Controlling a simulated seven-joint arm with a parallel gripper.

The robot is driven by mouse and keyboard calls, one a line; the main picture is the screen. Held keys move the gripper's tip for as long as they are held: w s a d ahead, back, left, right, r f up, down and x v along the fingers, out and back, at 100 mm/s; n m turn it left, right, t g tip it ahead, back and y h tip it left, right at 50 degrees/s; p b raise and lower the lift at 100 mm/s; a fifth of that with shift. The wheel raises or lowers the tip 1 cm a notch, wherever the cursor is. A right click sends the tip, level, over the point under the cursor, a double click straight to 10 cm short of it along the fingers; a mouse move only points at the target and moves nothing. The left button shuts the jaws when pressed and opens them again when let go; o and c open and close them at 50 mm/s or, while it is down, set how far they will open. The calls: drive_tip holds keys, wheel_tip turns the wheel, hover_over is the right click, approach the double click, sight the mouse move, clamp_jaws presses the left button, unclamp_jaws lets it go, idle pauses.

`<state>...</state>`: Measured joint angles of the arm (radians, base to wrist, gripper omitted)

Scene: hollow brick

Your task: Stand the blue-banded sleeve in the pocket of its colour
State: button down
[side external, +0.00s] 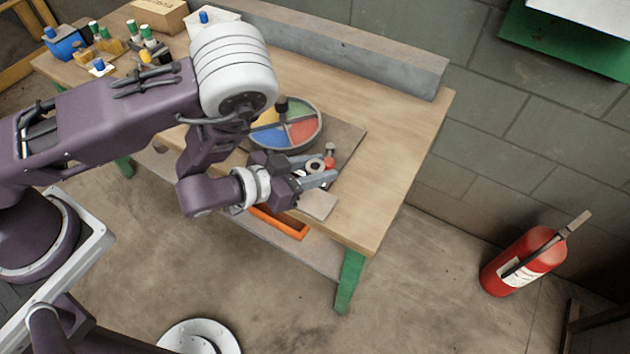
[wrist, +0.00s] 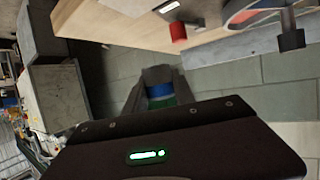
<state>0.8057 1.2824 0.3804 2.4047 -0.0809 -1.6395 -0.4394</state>
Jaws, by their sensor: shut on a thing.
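My gripper (side external: 316,170) is shut on a hollow sleeve (side external: 315,165), whose pale ring-shaped end with a dark hole faces the side camera. In the wrist view, a blue band (wrist: 161,90) shows between the jaws, with green just below it; most of the sleeve is hidden. The sleeve looks tilted over, not upright. The round dish (side external: 318,136) has coloured pockets; the blue pocket (side external: 271,136) is at its near left, beside red, with green and yellow behind. My gripper is in front and to the right of the dish.
A dark knob (side external: 282,104) rises by the dish. Several sleeves and a blue bin (side external: 66,46) are at the table's far left. A grey beam (side external: 350,55) lines the back.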

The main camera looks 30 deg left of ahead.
drive_tip(key=w+a+m+h, duration=0.1)
drive_tip(key=w+a, duration=0.4)
drive_tip(key=a, duration=0.1)
drive_tip(key=m+g+h, duration=0.3)
drive_tip(key=m, duration=0.1)
approach(287, 134)
drive_tip(key=s+a+r, duration=0.5)
drive_tip(key=a+r, duration=0.1)
drive_tip(key=x, duration=0.5)
drive_tip(key=f+x, duration=0.1)
drive_tip(key=x, duration=0.4)
drive_tip(key=s+f+x, duration=0.1)
drive_tip(key=x, duration=0.4)
drive_tip(key=shift+w+d+f, duration=0.1)
drive_tip(key=shift+w+f, duration=0.2)
drive_tip(key=shift+f, duration=0.15)
drive_tip(key=c, duration=1.3)
unclamp_jaws()
